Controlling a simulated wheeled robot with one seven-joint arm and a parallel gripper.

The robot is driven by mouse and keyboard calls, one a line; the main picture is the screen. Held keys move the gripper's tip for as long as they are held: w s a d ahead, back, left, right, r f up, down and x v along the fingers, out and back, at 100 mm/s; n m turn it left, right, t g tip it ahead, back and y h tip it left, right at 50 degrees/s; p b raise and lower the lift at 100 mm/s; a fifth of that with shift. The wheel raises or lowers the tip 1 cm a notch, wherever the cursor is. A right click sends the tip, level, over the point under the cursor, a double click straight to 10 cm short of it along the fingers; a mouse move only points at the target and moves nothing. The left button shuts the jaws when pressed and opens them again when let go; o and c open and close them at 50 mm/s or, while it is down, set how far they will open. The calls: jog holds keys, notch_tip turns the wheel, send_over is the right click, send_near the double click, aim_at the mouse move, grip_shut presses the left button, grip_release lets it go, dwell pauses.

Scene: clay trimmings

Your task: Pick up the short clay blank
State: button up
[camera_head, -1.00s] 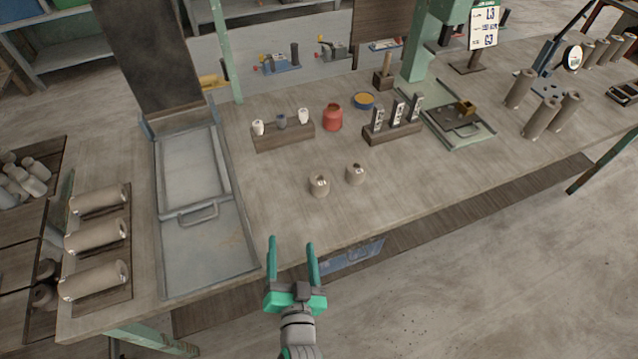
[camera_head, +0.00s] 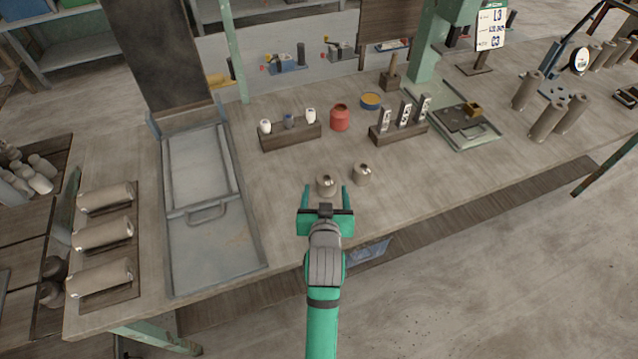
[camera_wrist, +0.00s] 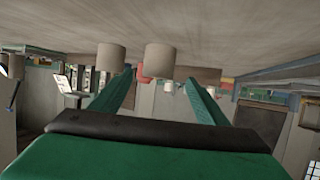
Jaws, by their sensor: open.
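Two small grey-beige clay blanks stand upright on the workbench. The left one (camera_head: 326,185) shows between my fingertips in the head view. The right one (camera_head: 362,174) stands just outside my right finger, slightly farther back. I cannot tell surely which is shorter. My gripper (camera_head: 326,190) is open and empty, low at the bench's front side. In the wrist view, which is upside down, the nearer blank (camera_wrist: 159,61) appears in the gap between the green fingers (camera_wrist: 159,78). The other blank (camera_wrist: 111,57) appears farther left. No contact is visible.
The workbench (camera_head: 290,175) is clear around the blanks. Behind stand a wooden block with small cups (camera_head: 290,136), a red jar (camera_head: 340,118) and a rack of upright pieces (camera_head: 398,131). A grey metal tray (camera_head: 210,240) lies left. Tall clay cylinders (camera_head: 545,122) stand right.

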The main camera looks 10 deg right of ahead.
aim_at(327, 178)
jog(key=x, duration=1)
jog(key=shift+w+d+f, duration=0.15)
jog(key=shift+w+d, duration=0.1)
jog(key=shift+w, duration=0.1)
jog(key=shift+c, duration=0.3)
jog(key=c, duration=1.2)
jog(key=shift+c, duration=0.2)
